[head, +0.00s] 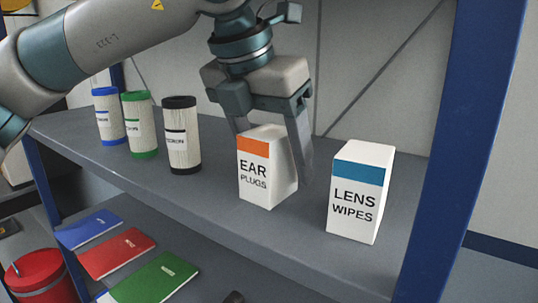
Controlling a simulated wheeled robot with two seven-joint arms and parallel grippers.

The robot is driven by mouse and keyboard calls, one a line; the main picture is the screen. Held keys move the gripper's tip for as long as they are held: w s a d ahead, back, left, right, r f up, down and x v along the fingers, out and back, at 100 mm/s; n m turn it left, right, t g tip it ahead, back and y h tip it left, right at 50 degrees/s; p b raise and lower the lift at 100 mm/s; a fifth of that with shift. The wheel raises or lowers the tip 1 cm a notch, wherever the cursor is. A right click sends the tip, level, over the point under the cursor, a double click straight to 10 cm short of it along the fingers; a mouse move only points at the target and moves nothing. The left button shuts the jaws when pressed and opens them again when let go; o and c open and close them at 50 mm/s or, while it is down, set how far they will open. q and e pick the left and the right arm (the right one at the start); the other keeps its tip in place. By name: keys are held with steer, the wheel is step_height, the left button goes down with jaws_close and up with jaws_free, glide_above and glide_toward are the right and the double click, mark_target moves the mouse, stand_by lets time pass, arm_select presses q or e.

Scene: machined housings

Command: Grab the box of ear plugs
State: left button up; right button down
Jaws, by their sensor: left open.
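The box of ear plugs (262,178) is a white carton with an orange band and the words EAR PLUGS. It stands upright on the grey upper shelf (215,198). My left gripper (272,150) points down over this box. Its fingers are open, one behind the box's left side and one along its right side, so the box sits between or just in front of them. I cannot tell whether either finger touches the box. The left finger's tip is hidden behind the box. My right gripper does not show.
A white LENS WIPES box (356,198) with a blue band stands close on the right, near a blue upright (465,130). Several capped cylinders, including a black-capped one (182,140), stand left. Below lie blue, red (117,252) and green booklets and a red can (42,280).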

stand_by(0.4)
arm_select(q)
steer(key=c, duration=1.2)
steer(key=shift+r, duration=0.15)
